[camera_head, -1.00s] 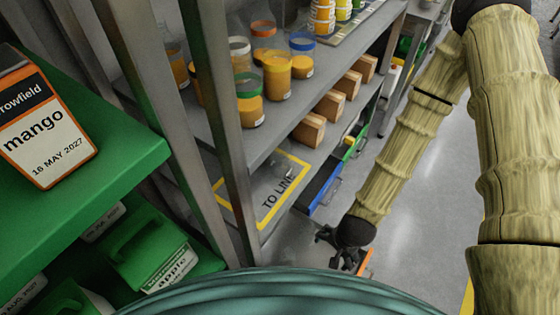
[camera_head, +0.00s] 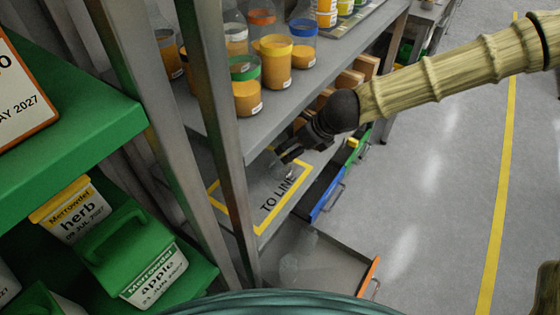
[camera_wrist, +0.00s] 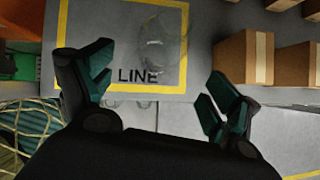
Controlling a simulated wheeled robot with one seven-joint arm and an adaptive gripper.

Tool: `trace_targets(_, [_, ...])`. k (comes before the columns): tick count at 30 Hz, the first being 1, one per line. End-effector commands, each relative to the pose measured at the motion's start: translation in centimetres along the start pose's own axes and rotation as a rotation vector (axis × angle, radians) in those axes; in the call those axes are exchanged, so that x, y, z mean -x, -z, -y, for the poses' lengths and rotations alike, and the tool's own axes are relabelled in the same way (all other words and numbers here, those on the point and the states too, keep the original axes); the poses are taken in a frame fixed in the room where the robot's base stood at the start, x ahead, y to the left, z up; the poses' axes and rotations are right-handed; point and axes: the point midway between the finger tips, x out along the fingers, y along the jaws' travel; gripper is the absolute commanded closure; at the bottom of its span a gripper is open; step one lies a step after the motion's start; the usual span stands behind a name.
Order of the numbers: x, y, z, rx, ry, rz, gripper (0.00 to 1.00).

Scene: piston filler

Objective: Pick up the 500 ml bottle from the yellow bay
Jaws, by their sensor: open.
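The yellow bay is a yellow-outlined rectangle (camera_head: 262,226) marked "TO LINE" on the lower grey shelf. It also shows in the wrist view (camera_wrist: 122,91). A clear, colourless bottle (camera_wrist: 152,42) stands in it, faint against the grey. In the head view the bottle (camera_head: 281,170) is partly covered by my gripper (camera_head: 284,156). In the wrist view my gripper (camera_wrist: 160,70) is open and empty, its fingers spread to either side, with the bottle beyond and between the tips. I cannot read its volume.
Several cardboard boxes (camera_wrist: 244,58) stand right of the bay. The shelf above holds orange-filled jars (camera_head: 275,62). Below, an orange-edged drawer (camera_head: 340,265) is open with clear items inside. Floor at right is clear.

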Motion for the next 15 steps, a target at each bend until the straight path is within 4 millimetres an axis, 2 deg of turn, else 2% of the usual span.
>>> trace_targets(1, [-0.9,0.2,-0.1,0.0,-0.002,-0.004,0.11])
trace_targets(6, [-3.0,0.2,-0.1,0.002,-0.001,-0.003,0.11])
trace_targets(15, [-4.7,0.1,-0.1,0.004,0.0,-0.002,0.11])
